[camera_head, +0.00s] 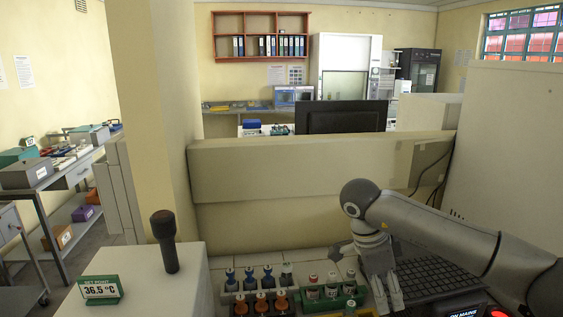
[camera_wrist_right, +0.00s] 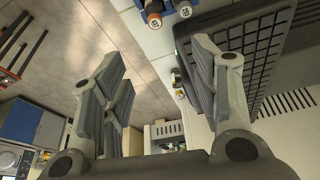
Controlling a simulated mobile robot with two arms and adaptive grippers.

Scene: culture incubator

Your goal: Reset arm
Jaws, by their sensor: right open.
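My right gripper (camera_head: 388,290) hangs fingers down at the lower right of the head view, at the end of my grey right arm. It is beside a dark gridded rack (camera_head: 435,277). In the right wrist view my right gripper (camera_wrist_right: 155,75) has its two fingers spread wide with nothing between them. The dark gridded rack also shows in that view (camera_wrist_right: 250,50), behind the right-hand finger. My left gripper does not show.
Blue-topped and orange-topped bottles (camera_head: 262,300) stand left of the gripper. A green rack (camera_head: 330,292) holds red-capped vials. A beige partition (camera_head: 300,168) runs behind.

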